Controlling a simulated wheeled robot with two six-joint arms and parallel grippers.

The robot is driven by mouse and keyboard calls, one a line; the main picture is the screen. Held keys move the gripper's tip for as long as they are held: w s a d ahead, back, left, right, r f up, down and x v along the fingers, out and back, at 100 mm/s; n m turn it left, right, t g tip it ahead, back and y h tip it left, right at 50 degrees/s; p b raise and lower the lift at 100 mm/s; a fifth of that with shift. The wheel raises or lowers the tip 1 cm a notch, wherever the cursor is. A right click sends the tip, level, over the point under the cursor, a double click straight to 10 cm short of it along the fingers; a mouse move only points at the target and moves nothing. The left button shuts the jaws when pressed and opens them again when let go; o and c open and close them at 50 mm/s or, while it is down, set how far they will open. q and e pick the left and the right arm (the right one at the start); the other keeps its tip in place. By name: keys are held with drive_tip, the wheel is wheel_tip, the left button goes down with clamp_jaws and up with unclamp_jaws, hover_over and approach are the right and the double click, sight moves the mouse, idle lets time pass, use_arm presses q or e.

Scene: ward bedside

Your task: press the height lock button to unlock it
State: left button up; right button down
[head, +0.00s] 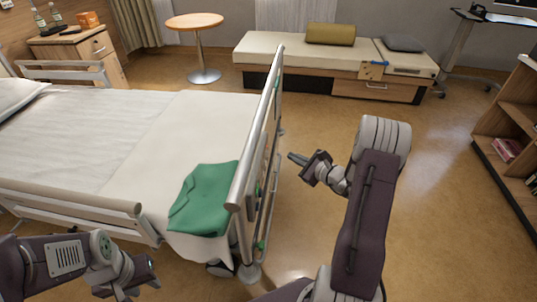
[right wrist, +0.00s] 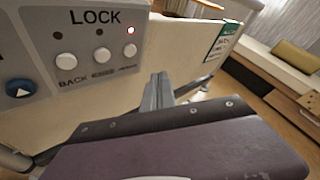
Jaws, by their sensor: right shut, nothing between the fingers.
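In the right wrist view a grey control panel (right wrist: 45,17) on the bed's footboard carries the word LOCK and a row of three round white buttons. The left button (right wrist: 65,60) is labelled BACK; the labels of the middle button (right wrist: 102,54) and right button (right wrist: 131,51) are too blurred to read, so I cannot tell which is height. In the head view my right gripper (head: 297,158) points at the footboard. My left gripper (head: 150,265) is at the lower left.
The bed (head: 150,125) has side rails and a footboard with a metal top rail (head: 262,120). A green cloth (head: 205,198) lies at its foot end. A blue arrow button (right wrist: 20,88) sits below the lock row. Open floor (head: 440,190) lies right of my right arm, before a bookshelf (head: 505,130).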

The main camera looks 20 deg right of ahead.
drive_tip(key=shift+w+a+b, duration=0.15)
drive_tip(key=shift+w+a, duration=0.3)
drive_tip(key=shift+a, duration=0.25)
drive_tip(key=shift+w+a+b, duration=0.1)
drive_tip(key=shift+w+a, duration=0.3)
drive_tip(key=shift+a, duration=0.3)
drive_tip(key=shift+w+a+b, duration=0.15)
drive_tip(key=shift+w+a, duration=0.3)
drive_tip(key=shift+a, duration=0.25)
idle(0.4)
drive_tip(key=shift+w+a, duration=0.25)
drive_tip(key=shift+a, duration=0.1)
drive_tip(key=shift+w+a+b, duration=0.2)
drive_tip(key=shift+a+b, duration=0.15)
drive_tip(key=shift+b, duration=0.1)
idle(0.5)
drive_tip(key=shift+s+d, duration=0.45)
drive_tip(key=shift+d, duration=0.25)
drive_tip(key=shift+s+d, duration=0.45)
drive_tip(key=shift+d, duration=0.25)
drive_tip(key=shift+s+d, duration=0.4)
drive_tip(key=shift+d, duration=0.35)
drive_tip(key=shift+s+d, duration=0.45)
drive_tip(key=shift+d, duration=0.25)
